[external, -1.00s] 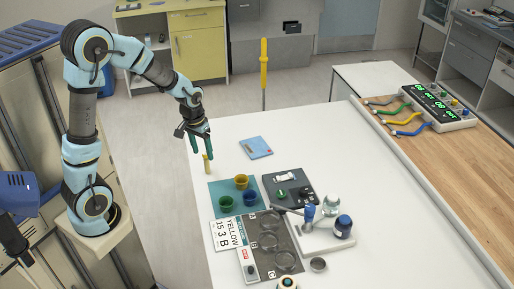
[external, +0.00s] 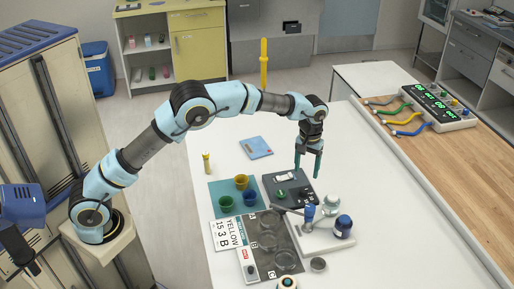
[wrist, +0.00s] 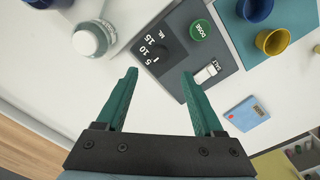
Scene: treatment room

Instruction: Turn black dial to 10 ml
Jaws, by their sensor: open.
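The black dial (wrist: 158,52) sits on a dark grey panel (wrist: 172,22), beside white marks 5, 10, 15 and ML. Its pointer direction is too small to tell. The panel also carries a green DOSE button (wrist: 201,30) and a white switch (wrist: 207,72) labelled SALT. My gripper (external: 307,172) is open and empty, pointing down above the panel's right side. In the wrist view the gripper (wrist: 160,75) spreads its teal fingers, with the dial just beyond their tips.
A white stand with a bottle and a blue jar (external: 343,226) is close to the panel's front right. Green, yellow and blue cups (external: 241,182) stand on a teal mat to the left. A blue booklet (external: 256,147) lies behind. The table right of the gripper is clear.

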